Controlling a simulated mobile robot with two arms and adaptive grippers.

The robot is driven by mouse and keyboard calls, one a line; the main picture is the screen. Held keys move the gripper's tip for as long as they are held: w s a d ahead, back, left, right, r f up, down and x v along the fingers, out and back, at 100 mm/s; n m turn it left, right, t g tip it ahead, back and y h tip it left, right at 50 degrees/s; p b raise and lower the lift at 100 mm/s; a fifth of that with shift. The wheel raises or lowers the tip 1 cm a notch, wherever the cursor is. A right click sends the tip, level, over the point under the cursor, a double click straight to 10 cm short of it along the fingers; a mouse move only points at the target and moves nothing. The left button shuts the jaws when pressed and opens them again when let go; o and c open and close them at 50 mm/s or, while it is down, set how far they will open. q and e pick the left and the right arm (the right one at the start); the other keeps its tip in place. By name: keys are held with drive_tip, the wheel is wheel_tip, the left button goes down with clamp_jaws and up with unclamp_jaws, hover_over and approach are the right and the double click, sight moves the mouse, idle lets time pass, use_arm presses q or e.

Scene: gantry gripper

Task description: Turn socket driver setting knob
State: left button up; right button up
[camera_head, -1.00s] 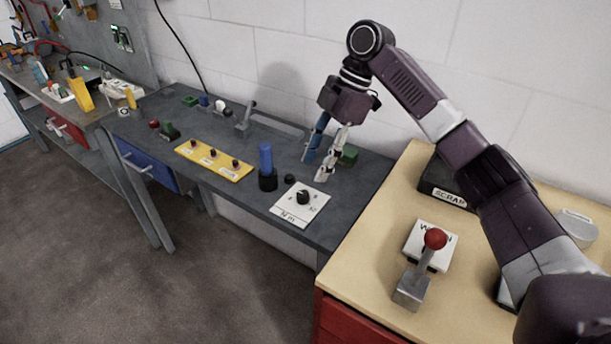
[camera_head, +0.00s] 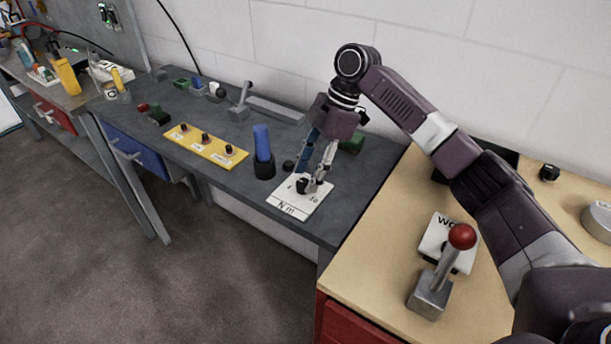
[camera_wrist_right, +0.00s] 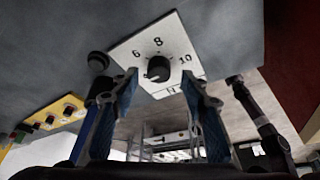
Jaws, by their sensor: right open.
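The setting knob (camera_head: 302,186) is a black round knob on a white card (camera_head: 291,204) marked "N m", on the grey bench. In the right wrist view the knob (camera_wrist_right: 158,68) sits below the printed 6, 8 and 10. My right gripper (camera_head: 314,178) is at the knob, with its fingertips low over the card. In the wrist view the right gripper (camera_wrist_right: 161,82) is open, one blue-padded finger on each side of the knob; I cannot tell whether either touches it. A blue-handled tool (camera_head: 262,143) stands in a black holder beside the card. My left gripper is out of view.
A yellow panel with knobs (camera_head: 222,160) lies to the left. A red-ball lever (camera_head: 461,237) stands on the wooden-topped cabinet at right.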

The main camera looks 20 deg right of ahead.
drive_tip(key=shift+x, duration=0.9)
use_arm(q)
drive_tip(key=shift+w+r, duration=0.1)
use_arm(e)
drive_tip(key=shift+w+d, duration=0.1)
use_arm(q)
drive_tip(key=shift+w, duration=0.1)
